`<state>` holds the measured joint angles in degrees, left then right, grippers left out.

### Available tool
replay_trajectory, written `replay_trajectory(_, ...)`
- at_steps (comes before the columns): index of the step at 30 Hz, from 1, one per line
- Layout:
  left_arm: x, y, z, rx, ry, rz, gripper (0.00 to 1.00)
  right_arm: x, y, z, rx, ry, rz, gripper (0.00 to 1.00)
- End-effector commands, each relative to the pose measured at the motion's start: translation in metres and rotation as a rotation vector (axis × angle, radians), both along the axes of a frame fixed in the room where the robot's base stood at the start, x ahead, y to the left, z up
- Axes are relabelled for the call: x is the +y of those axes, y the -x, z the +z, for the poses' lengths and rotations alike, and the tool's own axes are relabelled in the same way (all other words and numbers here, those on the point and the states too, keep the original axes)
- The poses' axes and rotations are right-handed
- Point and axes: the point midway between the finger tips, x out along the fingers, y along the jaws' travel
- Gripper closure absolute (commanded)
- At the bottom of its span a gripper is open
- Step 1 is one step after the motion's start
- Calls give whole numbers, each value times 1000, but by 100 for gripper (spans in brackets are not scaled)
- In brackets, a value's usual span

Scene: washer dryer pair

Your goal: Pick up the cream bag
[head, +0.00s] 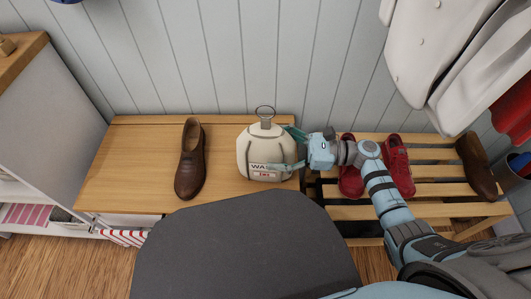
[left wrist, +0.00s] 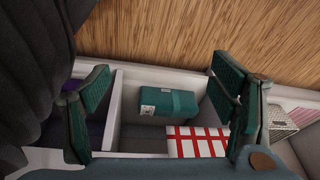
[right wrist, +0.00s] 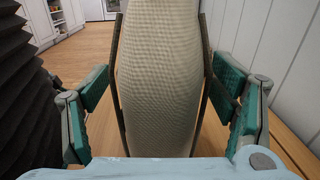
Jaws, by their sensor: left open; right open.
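The cream bag (head: 258,148) stands upright on the wooden bench top, with a dark printed label and red mark on its front and a ring handle on top. My right gripper (head: 286,150) is open at the bag's right side, one finger towards its back and one across its front. In the right wrist view the bag's woven side (right wrist: 158,80) fills the middle between the open fingers (right wrist: 160,98); I cannot tell whether they touch it. My left gripper (left wrist: 163,105) is open and empty above an open compartment, and is out of the head view.
A brown shoe (head: 190,160) stands left of the bag on the bench (head: 130,165). Red shoes (head: 398,165) and another brown shoe (head: 476,165) are on the slatted rack at right. A green box (left wrist: 168,102) and a red-striped box (left wrist: 195,143) lie below my left gripper.

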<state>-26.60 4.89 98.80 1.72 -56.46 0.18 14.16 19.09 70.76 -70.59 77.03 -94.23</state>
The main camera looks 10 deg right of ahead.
Motion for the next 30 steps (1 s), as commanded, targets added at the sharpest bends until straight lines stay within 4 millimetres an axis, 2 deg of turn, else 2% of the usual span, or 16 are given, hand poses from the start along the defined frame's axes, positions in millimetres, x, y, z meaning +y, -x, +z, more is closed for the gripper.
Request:
replay_trajectory(1,0,0,1,0,-1,-3,22,10,-4,0,-4,-4,2,22)
replay_trajectory(4,-1,0,5,4,-2,-6,22,23,-8,0,-1,-2,1,22)
replay_trajectory(11,-1,0,7,5,-2,-6,22,26,-9,0,1,-1,0,23)
replay_trajectory(23,-1,0,7,6,-2,-5,22,26,-9,0,1,-1,0,87)
replay_trajectory(30,-1,0,7,5,-2,-6,22,26,-9,1,-1,-2,0,90)
